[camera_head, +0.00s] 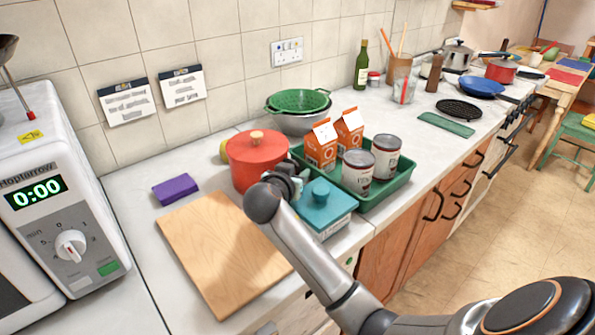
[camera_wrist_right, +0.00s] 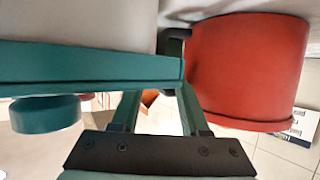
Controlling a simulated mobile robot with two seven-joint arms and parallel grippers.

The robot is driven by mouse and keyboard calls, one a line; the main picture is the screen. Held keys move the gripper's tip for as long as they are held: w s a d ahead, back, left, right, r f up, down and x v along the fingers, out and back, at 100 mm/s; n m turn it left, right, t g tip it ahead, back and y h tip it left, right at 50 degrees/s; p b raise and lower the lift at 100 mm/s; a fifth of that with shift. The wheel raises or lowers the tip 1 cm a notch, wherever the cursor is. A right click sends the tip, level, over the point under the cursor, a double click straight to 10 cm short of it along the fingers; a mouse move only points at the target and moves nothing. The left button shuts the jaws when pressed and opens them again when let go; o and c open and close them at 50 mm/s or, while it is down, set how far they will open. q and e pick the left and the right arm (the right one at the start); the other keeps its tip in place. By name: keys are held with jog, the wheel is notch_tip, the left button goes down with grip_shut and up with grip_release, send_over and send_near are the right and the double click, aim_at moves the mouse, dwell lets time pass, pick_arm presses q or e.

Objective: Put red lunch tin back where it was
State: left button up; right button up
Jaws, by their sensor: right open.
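No clearly identifiable red lunch tin shows. A round red lidded container (camera_head: 257,163) with a pale wooden knob stands on the counter behind the chopping board; I cannot tell whether it is the tin. It also fills the right of the right wrist view (camera_wrist_right: 245,65). My right gripper (camera_head: 286,180) is open, between this container and a teal-lidded box (camera_head: 322,207) with a round knob. In the right wrist view, the open fingers (camera_wrist_right: 158,108) have nothing clearly held between them. The teal lid (camera_wrist_right: 80,68) is at left there. My left gripper is not in view.
A green tray (camera_head: 392,192) holds two orange cartons (camera_head: 321,146) and two cans (camera_head: 386,157). A wooden board (camera_head: 222,250) lies bare in front. A purple block (camera_head: 176,189) and a microwave (camera_head: 52,190) are at left. A colander (camera_head: 298,100) stands behind.

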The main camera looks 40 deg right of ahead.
jog(key=v, duration=0.9)
jog(key=shift+s+a+r, duration=0.15)
jog(key=shift+a+r, duration=0.05)
jog(key=shift+a, duration=0.1)
jog(key=shift+s, duration=0.1)
